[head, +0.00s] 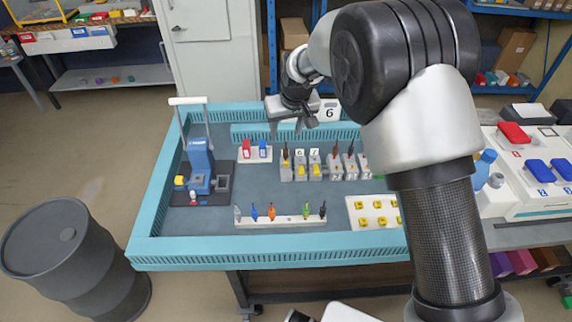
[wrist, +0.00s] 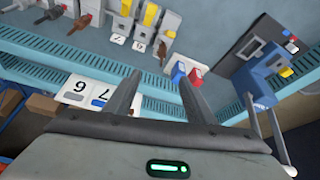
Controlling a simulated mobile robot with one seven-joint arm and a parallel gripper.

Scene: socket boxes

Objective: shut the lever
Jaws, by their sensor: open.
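A blue toggle device (head: 200,158) stands on a dark plate at the left of the blue-rimmed table. Its lever, a pale U-shaped handle (head: 188,101), points up with its crossbar at the top.
Red and blue blocks (head: 254,149) stand between the device and a row of grey socket boxes (head: 300,170). A pale strip with several coloured pieces (head: 281,222) lies in front. A number 6 card (head: 329,112) stands behind. A dark barrel (head: 70,262) is left of the table.

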